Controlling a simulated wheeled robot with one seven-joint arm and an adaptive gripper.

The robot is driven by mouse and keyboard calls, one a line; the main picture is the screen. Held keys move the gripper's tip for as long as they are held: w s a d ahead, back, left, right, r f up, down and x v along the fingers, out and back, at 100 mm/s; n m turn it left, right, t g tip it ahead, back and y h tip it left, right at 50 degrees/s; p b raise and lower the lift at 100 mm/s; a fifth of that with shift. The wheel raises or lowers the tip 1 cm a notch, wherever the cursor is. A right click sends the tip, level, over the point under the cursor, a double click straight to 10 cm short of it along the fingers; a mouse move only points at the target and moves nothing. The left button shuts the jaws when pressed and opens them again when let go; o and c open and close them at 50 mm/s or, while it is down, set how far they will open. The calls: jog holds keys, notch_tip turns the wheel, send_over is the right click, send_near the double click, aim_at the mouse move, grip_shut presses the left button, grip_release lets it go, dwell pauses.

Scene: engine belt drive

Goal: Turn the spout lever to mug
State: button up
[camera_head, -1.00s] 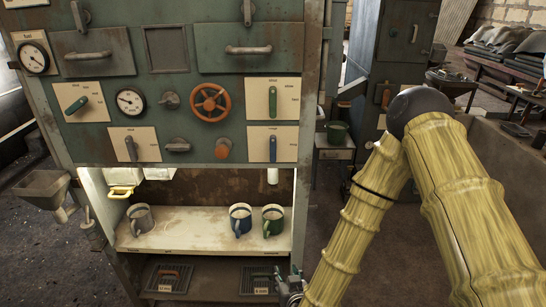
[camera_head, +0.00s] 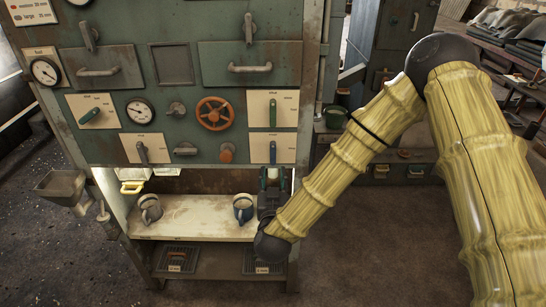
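Several levers sit on cream plates on the green panel; their lettering is too small to read, so I cannot tell which is the spout lever. A pale spout-like piece shows between or behind the fingers.
An orange handwheel (camera_head: 214,114), an orange knob (camera_head: 227,153) and grey knobs stick out of the panel left of the levers. A metal funnel (camera_head: 60,185) hangs at the left side.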

aim_at(273, 157)
jog(key=w+p, duration=0.3)
jog(key=w, duration=0.5)
jog(key=shift+w, duration=0.4)
jog(key=shift+c, duration=0.3)
grip_shut()
